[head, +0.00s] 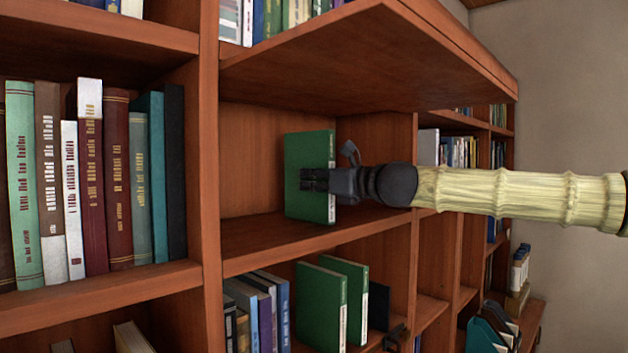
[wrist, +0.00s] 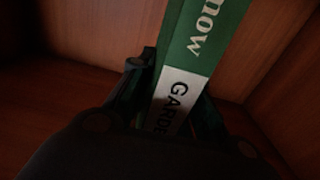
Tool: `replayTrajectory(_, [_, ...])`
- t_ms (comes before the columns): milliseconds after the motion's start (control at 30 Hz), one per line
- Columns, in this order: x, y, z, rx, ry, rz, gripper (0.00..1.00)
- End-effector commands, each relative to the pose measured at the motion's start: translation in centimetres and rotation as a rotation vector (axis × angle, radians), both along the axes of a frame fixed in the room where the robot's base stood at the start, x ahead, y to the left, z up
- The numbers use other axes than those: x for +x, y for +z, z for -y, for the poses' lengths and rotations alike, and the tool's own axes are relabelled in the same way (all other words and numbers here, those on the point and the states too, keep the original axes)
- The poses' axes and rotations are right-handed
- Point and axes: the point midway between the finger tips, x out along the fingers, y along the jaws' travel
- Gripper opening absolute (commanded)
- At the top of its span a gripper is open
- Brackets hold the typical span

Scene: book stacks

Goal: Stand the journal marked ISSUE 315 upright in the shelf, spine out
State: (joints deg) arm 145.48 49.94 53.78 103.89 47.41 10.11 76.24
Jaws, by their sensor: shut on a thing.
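A green journal (head: 306,155) is upright inside the bare middle compartment of the shelf (head: 300,240). My gripper (head: 318,180) is shut on it, reaching in from the right. In the wrist view the green spine (wrist: 200,45) faces out towards my wrist, between the fingers. It shows the letters "now" and a white label (wrist: 172,108) reading "GARDE", the rest hidden by my gripper. No issue number is readable. The journal looks close to the compartment floor; I cannot tell whether it touches.
The compartment around the journal is otherwise empty. A board (head: 350,60) hangs above it and an upright divider (head: 208,150) stands to the left. Two more green journals (head: 318,300) stand in the compartment below, beside several books (head: 265,305). A full row of books (head: 105,175) stands left.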

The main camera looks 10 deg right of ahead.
Motion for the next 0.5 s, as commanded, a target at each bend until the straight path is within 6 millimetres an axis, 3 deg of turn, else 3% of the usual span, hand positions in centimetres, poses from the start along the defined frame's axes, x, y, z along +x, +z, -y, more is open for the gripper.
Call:
replayTrajectory(67, [-0.02, -0.14, 0.01, 0.001, 0.000, 0.001, 0.00])
replayTrajectory(100, [0.01, -0.14, 0.01, 0.000, 0.000, 0.000, 0.25])
replayTrajectory(200, [0.01, -0.13, 0.01, 0.000, 0.000, 0.000, 0.41])
replayTrajectory(500, [0.01, -0.07, 0.01, 0.000, 0.000, 0.000, 0.41])
